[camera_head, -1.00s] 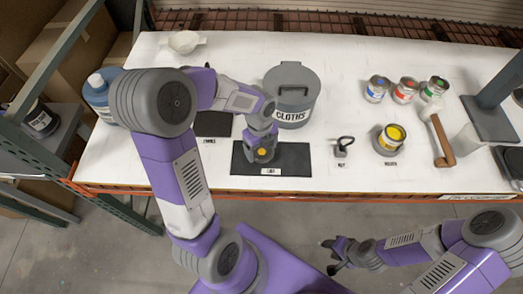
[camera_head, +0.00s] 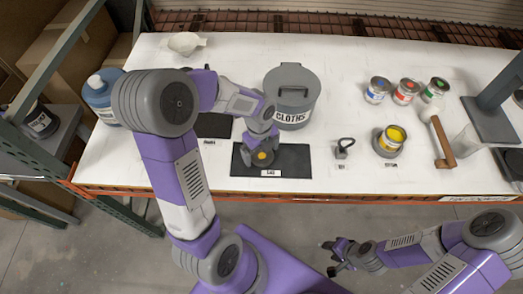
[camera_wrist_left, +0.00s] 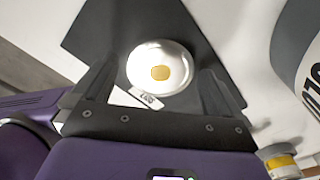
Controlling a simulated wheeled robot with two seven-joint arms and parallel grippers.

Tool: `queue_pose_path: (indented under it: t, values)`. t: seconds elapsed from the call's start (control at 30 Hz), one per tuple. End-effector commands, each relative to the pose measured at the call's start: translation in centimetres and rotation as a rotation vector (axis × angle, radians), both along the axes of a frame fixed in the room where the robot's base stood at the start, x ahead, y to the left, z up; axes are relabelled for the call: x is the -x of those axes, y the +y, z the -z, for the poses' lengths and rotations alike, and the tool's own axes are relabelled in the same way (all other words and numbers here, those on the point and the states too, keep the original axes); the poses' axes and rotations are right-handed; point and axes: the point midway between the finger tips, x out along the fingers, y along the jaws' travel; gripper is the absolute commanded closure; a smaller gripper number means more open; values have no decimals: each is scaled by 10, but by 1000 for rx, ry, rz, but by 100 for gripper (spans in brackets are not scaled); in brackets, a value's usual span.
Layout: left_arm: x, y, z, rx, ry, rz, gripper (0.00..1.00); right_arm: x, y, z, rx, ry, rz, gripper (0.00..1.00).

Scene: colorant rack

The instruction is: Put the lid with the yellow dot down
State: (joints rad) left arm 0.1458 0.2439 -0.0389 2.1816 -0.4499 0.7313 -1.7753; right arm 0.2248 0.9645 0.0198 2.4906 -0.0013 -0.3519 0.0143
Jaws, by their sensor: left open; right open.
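The lid with the yellow dot (camera_wrist_left: 141,65) is a white round disc in the left wrist view. It lies dot up on the dark mat (camera_wrist_left: 95,32), beside the mat's small white label. My left gripper (camera_head: 261,160) is over this mat in the head view and hides most of the lid there. In the left wrist view its two dark fingers are apart, one on each side of the lid, and it is open. I cannot tell whether a finger touches the lid. My right gripper (camera_head: 331,257) is open and empty in front of the table.
The grey cloths bin (camera_head: 290,112) stands just behind the mat. An open can of yellow paint (camera_head: 391,138) and a small black-handled object (camera_head: 343,148) are to the right. Several small paint cans stand behind.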

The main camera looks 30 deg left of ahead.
Motion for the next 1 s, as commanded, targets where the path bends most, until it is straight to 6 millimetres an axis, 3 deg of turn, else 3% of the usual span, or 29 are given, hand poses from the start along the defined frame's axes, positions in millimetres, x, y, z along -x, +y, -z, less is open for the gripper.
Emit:
queue_pose_path:
  t: [0.3, 0.5, 0.7, 1.0]
  values:
    - [-3, 3, -71, -1, -9, 0, 0, 0, 0, -18, 0, 0, 0, 56]
    - [-3, 4, -103, -1, -7, 2, 0, 0, 0, -24, 0, 0, 0, 56]
    - [-3, 5, -114, 1, -4, 2, 0, 0, 0, -25, 0, 0, 0, 56]
    - [-3, 5, -114, 0, -3, 2, 0, 0, 0, -25, 0, 0, 0, 56]
